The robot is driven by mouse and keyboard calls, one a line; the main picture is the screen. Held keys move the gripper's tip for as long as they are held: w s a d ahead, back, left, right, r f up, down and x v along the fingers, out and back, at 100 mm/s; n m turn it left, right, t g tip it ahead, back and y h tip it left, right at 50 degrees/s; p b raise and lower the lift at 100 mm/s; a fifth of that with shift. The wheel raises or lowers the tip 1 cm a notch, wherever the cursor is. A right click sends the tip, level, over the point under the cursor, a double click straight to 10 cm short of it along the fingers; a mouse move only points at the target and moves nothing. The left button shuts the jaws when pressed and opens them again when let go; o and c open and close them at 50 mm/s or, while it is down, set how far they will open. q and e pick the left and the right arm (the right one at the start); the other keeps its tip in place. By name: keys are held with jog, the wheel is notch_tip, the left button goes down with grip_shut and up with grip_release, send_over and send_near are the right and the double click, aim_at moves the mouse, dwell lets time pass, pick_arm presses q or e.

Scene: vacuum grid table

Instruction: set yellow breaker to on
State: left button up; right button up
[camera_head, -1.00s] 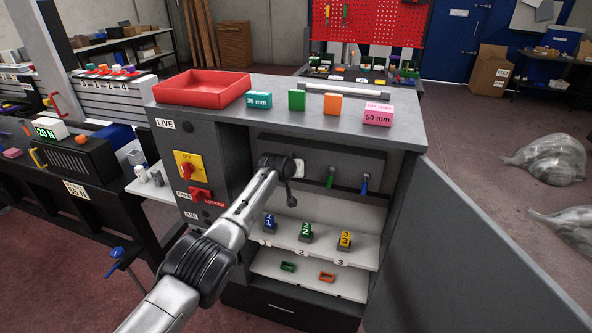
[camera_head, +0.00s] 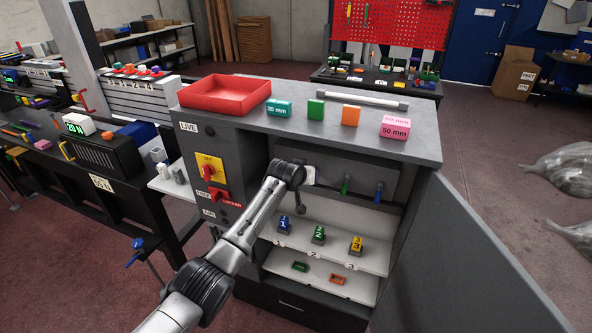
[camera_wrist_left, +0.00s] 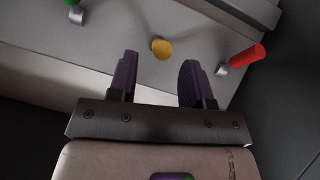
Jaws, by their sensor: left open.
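The yellow breaker (camera_wrist_left: 161,48) shows in the left wrist view as a round-ended lever on a grey panel, pointing roughly toward the camera. A red breaker (camera_wrist_left: 246,57) is to its right and a green one (camera_wrist_left: 74,2) at the top left edge. My left gripper (camera_wrist_left: 159,72) is open, its two dark fingers spread on either side of the yellow lever's line, with nothing between them. I cannot tell whether they reach the lever. In the head view my left arm enters the open cabinet and hides the yellow and red breakers. My right gripper is not in view.
The cabinet (camera_head: 300,120) has a green lever (camera_head: 346,185) and a blue lever (camera_head: 379,190) right of my wrist. Numbered blocks stand on a shelf (camera_head: 290,240) below. The open door (camera_head: 450,260) bounds the right side. A red tray (camera_head: 226,97) sits on top.

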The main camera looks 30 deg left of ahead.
pick_arm(q)
jog(key=p+v, duration=0.1)
jog(key=v, duration=0.8)
jog(key=shift+c, duration=0.3)
